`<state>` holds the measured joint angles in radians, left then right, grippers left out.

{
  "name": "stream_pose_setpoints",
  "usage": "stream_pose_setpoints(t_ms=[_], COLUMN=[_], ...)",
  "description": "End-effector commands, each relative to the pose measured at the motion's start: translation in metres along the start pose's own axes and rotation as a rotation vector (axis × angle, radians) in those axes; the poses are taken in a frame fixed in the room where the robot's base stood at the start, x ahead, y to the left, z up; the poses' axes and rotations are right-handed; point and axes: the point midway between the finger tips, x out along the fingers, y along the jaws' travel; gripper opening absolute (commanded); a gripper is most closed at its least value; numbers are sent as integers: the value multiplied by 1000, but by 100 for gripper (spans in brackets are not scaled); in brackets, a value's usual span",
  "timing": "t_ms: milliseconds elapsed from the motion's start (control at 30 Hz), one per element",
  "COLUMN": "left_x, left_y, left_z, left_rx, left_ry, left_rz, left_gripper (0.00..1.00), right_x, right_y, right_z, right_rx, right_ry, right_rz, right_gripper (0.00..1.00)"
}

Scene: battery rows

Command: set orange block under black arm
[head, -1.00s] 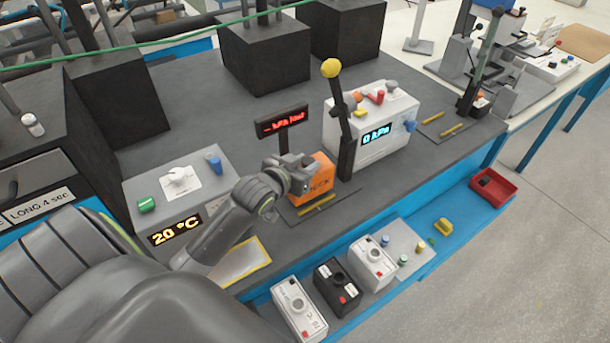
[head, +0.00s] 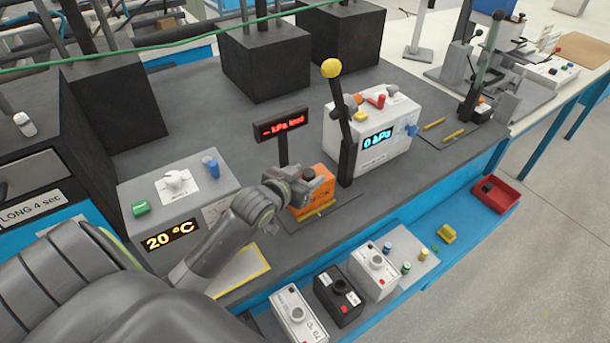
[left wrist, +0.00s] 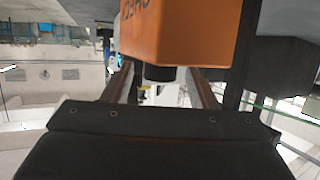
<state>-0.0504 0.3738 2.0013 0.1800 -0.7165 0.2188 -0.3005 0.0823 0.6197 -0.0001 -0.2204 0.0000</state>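The orange block (head: 314,199) sits on the dark base plate (head: 345,208) with a yellow strip (head: 318,213), just left of the upright black arm (head: 343,125) with a yellow ball on top. My left gripper (head: 303,184) is at the upper part of the block and covers some of it. In the left wrist view the block (left wrist: 185,35) fills the top middle, with a short black knob (left wrist: 160,73) facing me. The fingers (left wrist: 162,85) stand apart on either side of the knob, with visible gaps. My right gripper is not in view.
A white pressure box (head: 378,142) reading 0 kPa stands behind the arm, and a red display (head: 281,124) stands behind the block. A temperature box (head: 178,200) is at left. Several small boxes, including a black one (head: 338,295), line the front. A red bin (head: 495,192) is at right.

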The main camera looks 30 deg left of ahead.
Motion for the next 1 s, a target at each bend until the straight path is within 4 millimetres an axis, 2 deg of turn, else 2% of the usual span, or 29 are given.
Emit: stream_pose_setpoints(t_ms=[267, 367, 800, 1000], left_x=[-8, -22, -102, -118], left_y=[0, 0, -1, 0], left_z=[-2, -2, -2, -2], left_rx=[1, 2, 3, 1], left_ry=[-1, 1, -1, -1], left_rz=[-1, 0, 0, 0], left_gripper=[52, 52, 52, 52], right_x=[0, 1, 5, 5], right_y=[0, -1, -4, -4], right_z=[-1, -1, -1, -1], right_rx=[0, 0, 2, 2], right_ry=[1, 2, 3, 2], right_rz=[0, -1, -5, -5], right_gripper=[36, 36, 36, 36])
